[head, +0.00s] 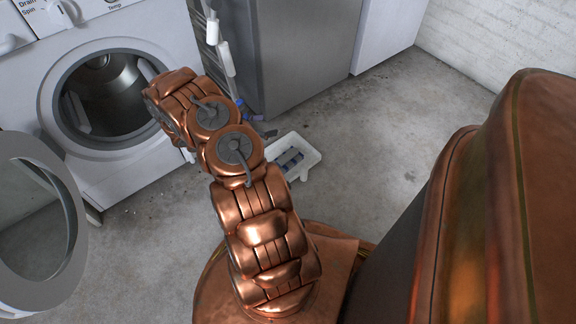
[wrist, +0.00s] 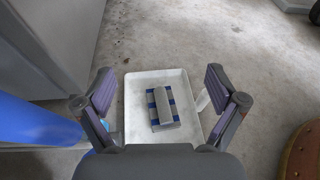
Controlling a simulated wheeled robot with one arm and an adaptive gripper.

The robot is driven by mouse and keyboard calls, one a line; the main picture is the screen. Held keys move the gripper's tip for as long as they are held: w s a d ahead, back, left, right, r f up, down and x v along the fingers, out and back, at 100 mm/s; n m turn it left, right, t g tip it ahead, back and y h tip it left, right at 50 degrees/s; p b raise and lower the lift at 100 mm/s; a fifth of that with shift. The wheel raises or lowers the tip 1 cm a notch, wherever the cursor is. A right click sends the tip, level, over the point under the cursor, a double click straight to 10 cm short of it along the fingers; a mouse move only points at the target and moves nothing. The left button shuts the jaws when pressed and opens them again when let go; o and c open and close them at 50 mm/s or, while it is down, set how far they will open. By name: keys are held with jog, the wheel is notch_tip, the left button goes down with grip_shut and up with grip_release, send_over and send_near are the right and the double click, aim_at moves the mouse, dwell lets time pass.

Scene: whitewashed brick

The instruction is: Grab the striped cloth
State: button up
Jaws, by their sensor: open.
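The striped cloth (wrist: 175,108) is a small blue and pale grey bundle with a raised grey strip along its middle. It lies inside a shallow white tray (wrist: 143,78) on the floor. In the head view the cloth (head: 291,157) shows in the tray (head: 312,155), partly hidden by my arm. In the wrist view my gripper (wrist: 160,90) is open and empty, its two fingers spread to either side of the tray. The cloth appears centred between them, apart from both fingers. How high the gripper is above it is hard to tell.
A washing machine (head: 160,165) with its round door (head: 62,215) open stands at the left. A grey cabinet (head: 310,50) stands behind the tray. A large blue object (wrist: 35,122) is close to the left finger. Concrete floor (head: 390,130) is clear to the right.

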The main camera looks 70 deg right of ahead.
aim_at(285, 155)
jog(key=f+n+b, duration=0.1)
jog(key=f+b, duration=0.1)
jog(key=f, duration=0.5)
jog(key=s+f+n+t+b, duration=0.1)
jog(key=f, duration=0.6)
jog(key=f+n+b, duration=0.1)
jog(key=f+b, duration=0.1)
jog(key=f, duration=0.4)
jog(key=shift+s+f+n+t+b, duration=0.3)
jog(key=shift+s+f, duration=0.1)
jog(key=shift+b+x, duration=0.55)
jog(key=shift+x, duration=0.75)
jog(key=d+f+b, duration=0.1)
jog(key=s+d+f+b, duration=0.1)
jog(key=d+b, duration=0.1)
jog(key=shift+d+f, duration=0.1)
jog(key=shift+d, duration=0.1)
jog(key=shift+s+d, duration=0.3)
jog(key=shift+d, duration=0.1)
jog(key=c, duration=1.3)
jog(key=shift+o, duration=0.2)
